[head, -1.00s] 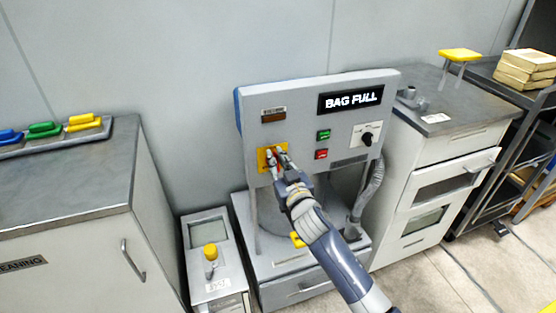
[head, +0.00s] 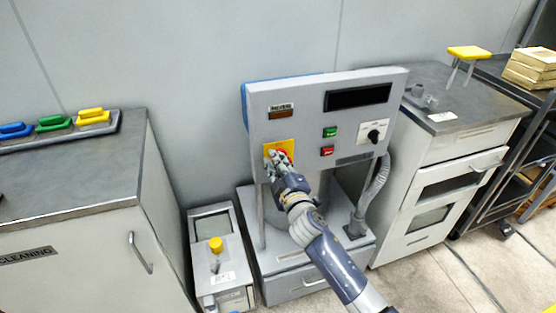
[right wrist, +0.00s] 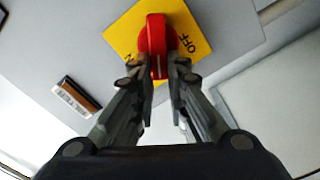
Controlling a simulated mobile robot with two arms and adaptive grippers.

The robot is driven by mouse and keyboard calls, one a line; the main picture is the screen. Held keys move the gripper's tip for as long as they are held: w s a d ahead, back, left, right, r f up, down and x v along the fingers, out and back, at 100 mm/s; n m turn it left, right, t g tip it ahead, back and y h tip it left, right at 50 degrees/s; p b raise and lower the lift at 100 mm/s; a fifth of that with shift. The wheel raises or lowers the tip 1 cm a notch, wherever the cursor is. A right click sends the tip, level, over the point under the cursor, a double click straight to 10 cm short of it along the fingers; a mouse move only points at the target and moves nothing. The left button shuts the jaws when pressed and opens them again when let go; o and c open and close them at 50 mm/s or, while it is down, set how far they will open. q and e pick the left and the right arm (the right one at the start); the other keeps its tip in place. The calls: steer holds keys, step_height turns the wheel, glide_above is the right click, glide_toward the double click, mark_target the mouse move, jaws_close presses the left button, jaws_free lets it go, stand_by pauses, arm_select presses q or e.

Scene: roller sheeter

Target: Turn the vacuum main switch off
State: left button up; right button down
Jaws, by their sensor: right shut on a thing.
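The vacuum main switch is a red rotary knob (right wrist: 157,42) on a yellow plate (head: 271,148) at the lower left of the grey control panel (head: 290,108). In the right wrist view the yellow plate (right wrist: 122,30) carries the word OFF at the right of the knob; the lettering at its lower left is mostly hidden. My right gripper (right wrist: 158,72) is shut on the red knob, one finger on each side. In the head view the right gripper (head: 279,163) covers much of the knob. The panel's display (head: 358,96) is dark. My left gripper is not in view.
Green (head: 330,132) and red (head: 327,151) buttons and a black dial (head: 373,135) sit right of the switch. A grey hose (head: 372,195) hangs beside the panel. A cabinet with a yellow-knobbed unit (head: 216,246) stands left; a drawer cabinet (head: 440,185) stands right.

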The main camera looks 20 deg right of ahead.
steer(key=n, duration=0.2)
steer(key=f+n, duration=0.1)
steer(key=n, duration=0.3)
steer(key=shift+a+f, duration=0.2)
steer(key=shift+f, duration=0.1)
steer(key=shift+n, duration=0.3)
steer(key=c, duration=1.6)
jaws_free()
steer(key=s, duration=1.2)
steer(key=shift+d, duration=0.2)
